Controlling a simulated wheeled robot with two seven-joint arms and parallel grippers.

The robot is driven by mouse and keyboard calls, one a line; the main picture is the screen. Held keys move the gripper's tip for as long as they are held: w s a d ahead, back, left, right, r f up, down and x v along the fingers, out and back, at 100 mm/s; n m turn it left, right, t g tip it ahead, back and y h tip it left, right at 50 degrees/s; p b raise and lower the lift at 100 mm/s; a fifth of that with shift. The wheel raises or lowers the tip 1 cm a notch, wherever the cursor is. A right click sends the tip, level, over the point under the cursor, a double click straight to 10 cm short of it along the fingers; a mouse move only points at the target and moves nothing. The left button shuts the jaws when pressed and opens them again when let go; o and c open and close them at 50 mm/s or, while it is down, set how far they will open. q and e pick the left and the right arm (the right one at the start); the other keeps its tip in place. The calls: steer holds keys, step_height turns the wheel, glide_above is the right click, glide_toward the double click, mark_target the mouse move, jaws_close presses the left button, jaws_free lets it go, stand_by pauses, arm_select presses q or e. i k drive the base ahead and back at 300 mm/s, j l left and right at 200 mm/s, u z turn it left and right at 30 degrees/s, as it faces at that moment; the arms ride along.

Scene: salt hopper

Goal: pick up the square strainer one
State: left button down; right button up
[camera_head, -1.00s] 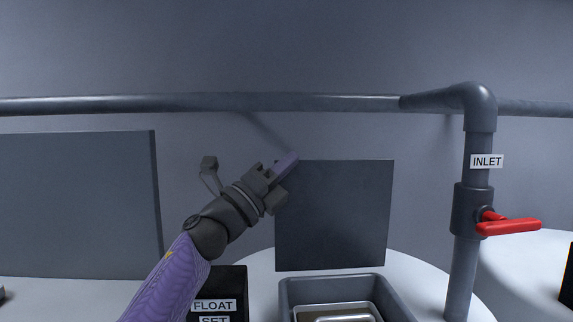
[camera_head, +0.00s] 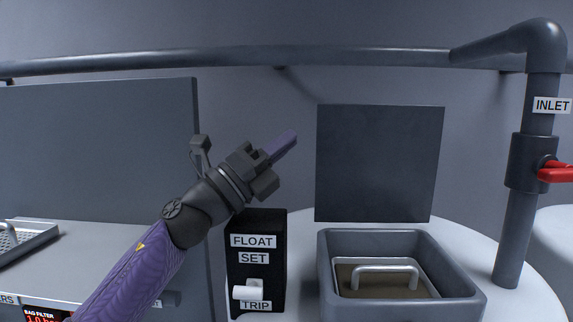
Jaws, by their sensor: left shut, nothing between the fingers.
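A square strainer (camera_head: 430,290) with a silver rim and a raised bar handle (camera_head: 385,268) sits inside the grey square hopper opening (camera_head: 330,275) at the lower right. Its floor looks brownish. My left gripper (camera_head: 285,147) is shut and empty, raised in the air up and left of the opening, pointing up and right. It is well apart from the strainer. My right gripper is not in view.
A black box (camera_head: 270,225) labelled FLOAT SET and TRIP, with a white knob, stands left of the opening. A grey upright panel (camera_head: 380,165) stands behind it. An INLET pipe (camera_head: 520,220) with a red valve handle (camera_head: 556,172) rises at right. A perforated metal tray (camera_head: 35,240) lies far left.

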mark_target(374, 278)
steer(key=k, duration=1)
